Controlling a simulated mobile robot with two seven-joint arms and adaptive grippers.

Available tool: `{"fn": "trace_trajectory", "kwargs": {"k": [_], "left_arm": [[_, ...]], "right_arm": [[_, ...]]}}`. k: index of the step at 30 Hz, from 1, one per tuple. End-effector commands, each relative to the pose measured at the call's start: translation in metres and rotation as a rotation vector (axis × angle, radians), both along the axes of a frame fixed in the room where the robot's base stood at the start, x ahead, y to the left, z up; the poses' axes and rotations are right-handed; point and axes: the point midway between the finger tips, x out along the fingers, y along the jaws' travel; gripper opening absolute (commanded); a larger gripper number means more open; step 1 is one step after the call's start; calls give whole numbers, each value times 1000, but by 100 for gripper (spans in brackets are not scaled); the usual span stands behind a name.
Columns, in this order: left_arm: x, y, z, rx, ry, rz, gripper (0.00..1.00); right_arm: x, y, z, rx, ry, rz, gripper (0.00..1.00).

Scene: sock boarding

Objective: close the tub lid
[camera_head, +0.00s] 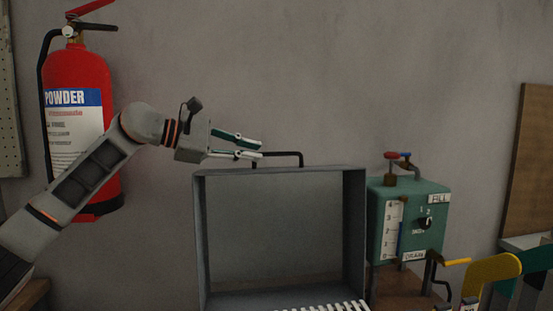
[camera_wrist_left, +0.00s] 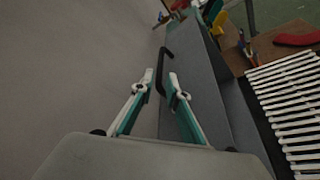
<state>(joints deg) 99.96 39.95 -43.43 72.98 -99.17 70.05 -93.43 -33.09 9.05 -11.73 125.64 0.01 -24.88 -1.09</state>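The tub lid (camera_head: 281,172) is a grey, shallow box-like panel standing upright, its hollow side facing the head camera. A black bar handle (camera_head: 280,153) sits on its top edge; it also shows in the left wrist view (camera_wrist_left: 166,55). My left gripper (camera_head: 261,149) is at the left end of the handle, its teal and white fingers apart. In the left wrist view the handle passes between the fingertips (camera_wrist_left: 161,74); I cannot tell whether they touch it. The tub body is mostly out of the head view. My right gripper is not in view.
White slats (camera_head: 335,306) lie below the lid. A green box with valves and a dial (camera_head: 418,218) stands close on the right. Yellow (camera_head: 492,269) and teal shapes are at lower right. A red fire extinguisher (camera_head: 75,85) hangs behind my left arm. The wall above the lid is clear.

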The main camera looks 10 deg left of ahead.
Motion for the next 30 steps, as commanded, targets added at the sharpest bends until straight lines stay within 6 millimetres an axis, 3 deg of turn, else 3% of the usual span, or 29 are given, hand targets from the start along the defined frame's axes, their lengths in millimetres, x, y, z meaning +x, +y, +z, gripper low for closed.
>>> {"fn": "trace_trajectory", "kwargs": {"k": [12, 24, 27, 30], "left_arm": [[36, -46, -16, -3, 2, -2, 15], [41, -53, -16, -3, -2, -2, 15], [41, -53, -16, -4, -1, -2, 0], [41, -53, -16, -4, -1, -2, 0]], "right_arm": [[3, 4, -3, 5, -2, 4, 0], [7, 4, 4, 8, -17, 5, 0], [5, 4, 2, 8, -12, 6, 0], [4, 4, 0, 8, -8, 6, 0]]}}
